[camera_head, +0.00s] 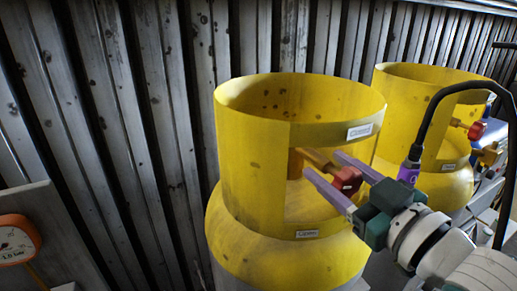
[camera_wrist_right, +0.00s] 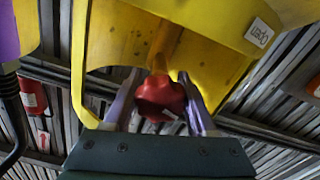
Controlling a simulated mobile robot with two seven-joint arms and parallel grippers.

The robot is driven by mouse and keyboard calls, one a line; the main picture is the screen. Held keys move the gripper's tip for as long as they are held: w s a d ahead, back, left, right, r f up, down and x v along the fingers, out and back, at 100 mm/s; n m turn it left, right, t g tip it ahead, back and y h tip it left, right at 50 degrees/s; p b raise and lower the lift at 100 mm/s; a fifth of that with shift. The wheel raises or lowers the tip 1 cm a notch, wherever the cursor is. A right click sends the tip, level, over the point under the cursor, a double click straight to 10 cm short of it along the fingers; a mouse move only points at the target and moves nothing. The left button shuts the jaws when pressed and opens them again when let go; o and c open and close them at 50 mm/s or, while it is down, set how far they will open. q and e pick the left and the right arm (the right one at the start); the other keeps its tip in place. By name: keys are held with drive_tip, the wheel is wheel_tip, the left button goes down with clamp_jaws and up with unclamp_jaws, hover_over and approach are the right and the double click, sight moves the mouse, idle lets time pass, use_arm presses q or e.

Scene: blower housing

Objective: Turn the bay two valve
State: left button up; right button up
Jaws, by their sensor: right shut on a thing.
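A yellow gas cylinder (camera_head: 240,150) with an open-sided collar stands in the middle of the head view. Its valve has a brass stem (camera_head: 316,158) and a red knob (camera_head: 347,178), framed by the collar opening. My right gripper (camera_head: 323,162) reaches in from the right, with its two purple fingers on either side of the knob, shut on it. In the wrist view the red knob (camera_wrist_right: 160,98) sits between the fingers, below the yellow collar (camera_wrist_right: 120,45). No bay number is readable. My left gripper is not in view.
A second yellow cylinder (camera_head: 405,85) with a red knob (camera_head: 476,130) stands behind to the right. Small white labels (camera_head: 360,131) are on the collar. A gauge (camera_head: 17,241) is at lower left. A corrugated metal wall (camera_head: 130,110) stands close behind.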

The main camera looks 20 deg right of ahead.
drive_tip(key=n, duration=0.4)
drive_tip(key=shift+n+b, duration=0.3)
drive_tip(key=shift+n, duration=1.1)
drive_tip(key=o, duration=1.4)
drive_tip(key=shift+s, duration=0.15)
